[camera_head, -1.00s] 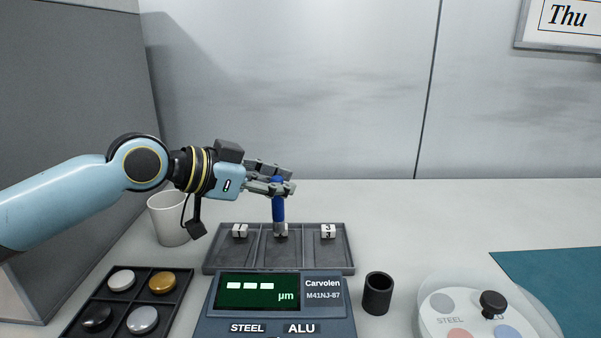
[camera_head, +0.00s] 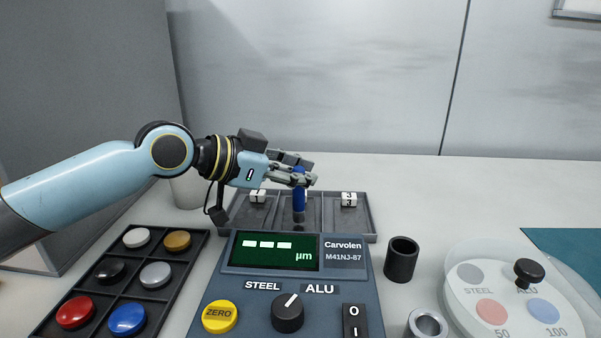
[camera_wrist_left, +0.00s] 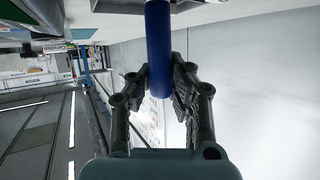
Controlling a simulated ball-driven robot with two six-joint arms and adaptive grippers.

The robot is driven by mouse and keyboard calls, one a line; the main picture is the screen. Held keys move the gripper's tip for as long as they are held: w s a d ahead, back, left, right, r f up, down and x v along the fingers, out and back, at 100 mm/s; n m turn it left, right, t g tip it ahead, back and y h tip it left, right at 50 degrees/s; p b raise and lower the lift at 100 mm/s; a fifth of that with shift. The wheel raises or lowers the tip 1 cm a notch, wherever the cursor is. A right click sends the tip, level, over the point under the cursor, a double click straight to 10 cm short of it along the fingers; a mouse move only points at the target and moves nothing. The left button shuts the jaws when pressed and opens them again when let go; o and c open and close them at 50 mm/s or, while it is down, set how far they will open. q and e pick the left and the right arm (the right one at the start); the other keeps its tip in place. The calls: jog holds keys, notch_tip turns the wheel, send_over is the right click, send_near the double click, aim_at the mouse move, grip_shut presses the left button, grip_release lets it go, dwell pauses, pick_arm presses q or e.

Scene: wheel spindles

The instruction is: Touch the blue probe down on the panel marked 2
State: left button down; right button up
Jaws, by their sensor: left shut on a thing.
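My left gripper (camera_head: 303,180) is shut on the blue probe (camera_head: 299,200), which stands upright in its fingers with a dark lower end. The probe also shows between the fingers in the left wrist view (camera_wrist_left: 158,45). The probe hangs over the middle compartment of the grey tray (camera_head: 370,228). Its tip appears low in that compartment; I cannot tell whether it touches the panel. The label of the middle panel is hidden behind the probe. White marker blocks stand at the left compartment (camera_head: 258,196) and the right compartment, marked 3 (camera_head: 349,199). My right gripper is not in view.
The gauge (camera_head: 343,284) stands in front of the tray, its display showing dashes. A black cup (camera_head: 401,260) is to its right, beside a round lidded dish (camera_head: 470,300). A black rack of coloured discs (camera_head: 190,262) is at left. A white cup (camera_head: 187,190) sits behind my arm.

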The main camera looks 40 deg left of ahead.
pick_arm(q)
jog(key=shift+f, duration=0.2)
dwell(0.6)
jog(key=shift+f+b, duration=0.3)
jog(key=shift+b, duration=0.15)
jog(key=shift+f, duration=0.1)
dwell(0.9)
notch_tip(320, 180, up, 7)
jog(key=p, duration=0.6)
dwell(0.3)
